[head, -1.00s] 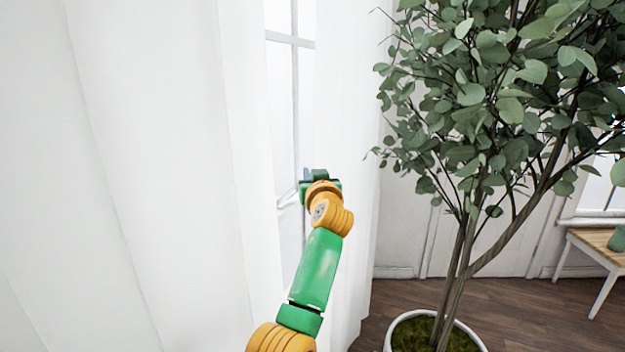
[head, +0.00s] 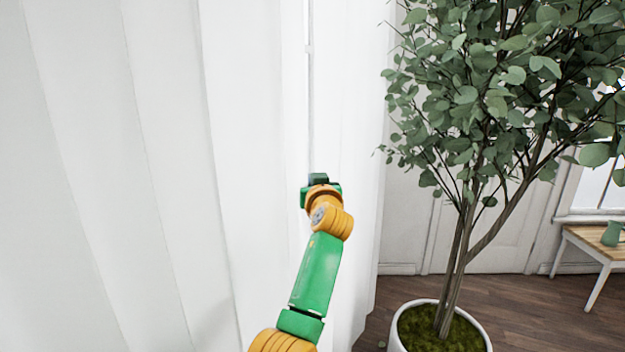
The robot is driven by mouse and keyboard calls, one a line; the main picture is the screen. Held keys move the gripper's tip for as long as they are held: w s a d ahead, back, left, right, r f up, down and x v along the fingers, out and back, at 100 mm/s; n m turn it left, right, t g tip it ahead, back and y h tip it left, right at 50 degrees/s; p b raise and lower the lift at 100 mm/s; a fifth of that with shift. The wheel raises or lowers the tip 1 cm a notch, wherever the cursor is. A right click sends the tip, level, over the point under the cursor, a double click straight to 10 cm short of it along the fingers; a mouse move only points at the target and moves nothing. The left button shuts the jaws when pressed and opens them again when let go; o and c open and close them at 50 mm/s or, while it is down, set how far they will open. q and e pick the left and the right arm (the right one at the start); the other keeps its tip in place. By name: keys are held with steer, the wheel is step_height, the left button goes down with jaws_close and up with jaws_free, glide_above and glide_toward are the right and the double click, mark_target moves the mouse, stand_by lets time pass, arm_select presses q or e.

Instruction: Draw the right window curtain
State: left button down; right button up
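A white curtain (head: 150,170) hangs in broad folds over the left half of the head view. A second white curtain panel (head: 355,150) hangs at its right. Only a narrow slit of window (head: 309,80) shows between them. My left gripper (head: 319,181), on a green and orange arm coming up from the bottom, is at this slit, by the inner edges of both panels. Its fingers point away from me and are hidden behind its own body, so I cannot tell whether they hold fabric. My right gripper is out of view.
A leafy tree in a white pot (head: 395,335) stands close on the right, its leaves near the right panel. Behind it are a white wall, a wooden bench (head: 590,243) with a green jug (head: 612,233), and another window. Dark wooden floor shows at lower right.

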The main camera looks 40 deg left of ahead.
arm_select(q)
steer(key=c, duration=0.9)
jaws_free()
steer(key=shift+s+f, duration=0.1)
steer(key=shift+o, duration=0.3)
steer(key=shift+s, duration=0.2)
steer(key=shift+d, duration=0.1)
steer(key=b+v, duration=0.3)
steer(key=v, duration=0.4)
